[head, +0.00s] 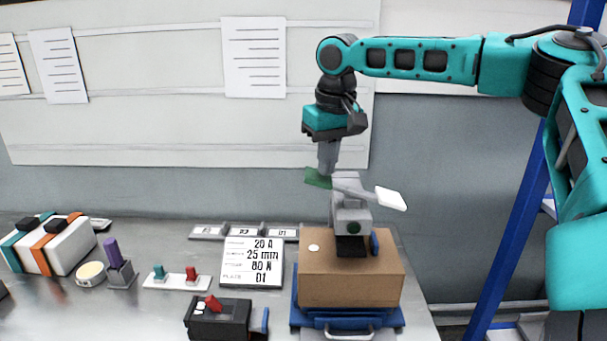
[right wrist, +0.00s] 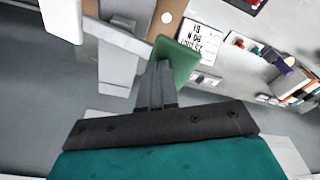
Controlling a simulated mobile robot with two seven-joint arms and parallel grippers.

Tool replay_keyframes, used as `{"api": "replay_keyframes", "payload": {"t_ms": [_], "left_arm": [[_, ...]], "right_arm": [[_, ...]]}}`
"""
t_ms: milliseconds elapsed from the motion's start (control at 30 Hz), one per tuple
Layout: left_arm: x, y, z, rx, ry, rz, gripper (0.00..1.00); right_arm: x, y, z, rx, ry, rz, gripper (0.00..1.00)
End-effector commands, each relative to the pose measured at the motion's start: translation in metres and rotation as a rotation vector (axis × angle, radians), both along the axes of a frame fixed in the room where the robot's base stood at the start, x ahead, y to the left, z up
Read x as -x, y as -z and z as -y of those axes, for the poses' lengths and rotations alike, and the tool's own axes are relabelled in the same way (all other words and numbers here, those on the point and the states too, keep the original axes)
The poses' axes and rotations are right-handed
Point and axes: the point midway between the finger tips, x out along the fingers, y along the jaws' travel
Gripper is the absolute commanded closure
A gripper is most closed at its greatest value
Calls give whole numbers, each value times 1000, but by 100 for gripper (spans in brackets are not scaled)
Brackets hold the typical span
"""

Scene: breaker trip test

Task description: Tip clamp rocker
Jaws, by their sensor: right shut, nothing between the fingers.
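The clamp rocker (head: 347,187) is a grey bar across the top of a grey clamp body (head: 351,217). It has a green paddle (head: 316,179) at its left end and a white paddle (head: 391,199) at its right end. The green end sits higher than the white end. The clamp stands on a brown block (head: 350,281). My right gripper (head: 326,170) points down, shut and empty, with its tips at the green paddle. In the right wrist view the tips (right wrist: 160,68) appear beside the green paddle (right wrist: 174,66); I cannot tell whether they touch. My left gripper is out of view.
The block sits on a blue base (head: 346,318) with a handle. A card (head: 251,262) reading 20 A, 25 mm, 80 N stands left of it. A black box with a red lever (head: 218,318), a small switch strip (head: 177,281) and a purple-handled piece (head: 117,264) lie farther left.

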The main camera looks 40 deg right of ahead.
Motion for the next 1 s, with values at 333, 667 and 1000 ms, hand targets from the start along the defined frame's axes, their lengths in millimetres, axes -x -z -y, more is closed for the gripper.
{"api": "replay_keyframes", "payload": {"t_ms": [333,667,1000], "left_arm": [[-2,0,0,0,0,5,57],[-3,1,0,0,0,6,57],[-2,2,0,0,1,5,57]], "right_arm": [[0,6,0,0,0,0,100],[1,12,0,0,0,-5,100],[2,19,1,1,1,-9,100]]}}
